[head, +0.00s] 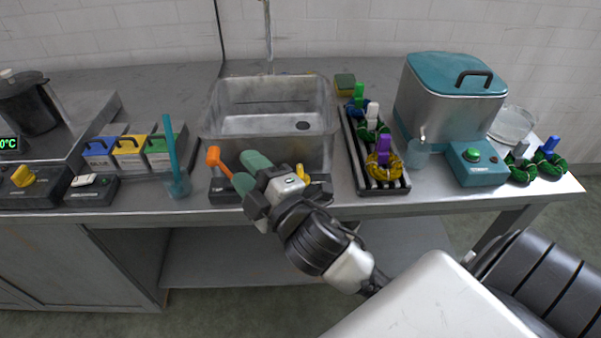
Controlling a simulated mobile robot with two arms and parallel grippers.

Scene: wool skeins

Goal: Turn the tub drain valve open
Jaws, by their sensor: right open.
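An orange lever handle (216,159) rises tilted to the upper left from a black base (222,193) at the front of the steel sink tub (265,88). It looks like the drain valve handle; its lower joint is partly hidden. I see nothing between the fingers, and cannot tell whether one touches the lever. A yellow handle (300,172) shows behind my right gripper, partly covered. My left gripper is not in view.
Left of the sink are a teal stick in a cup (179,187) and coloured dye boxes (131,152). Right of it are a black rack (383,187) with wool skeins and a teal-lidded steel box (450,95).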

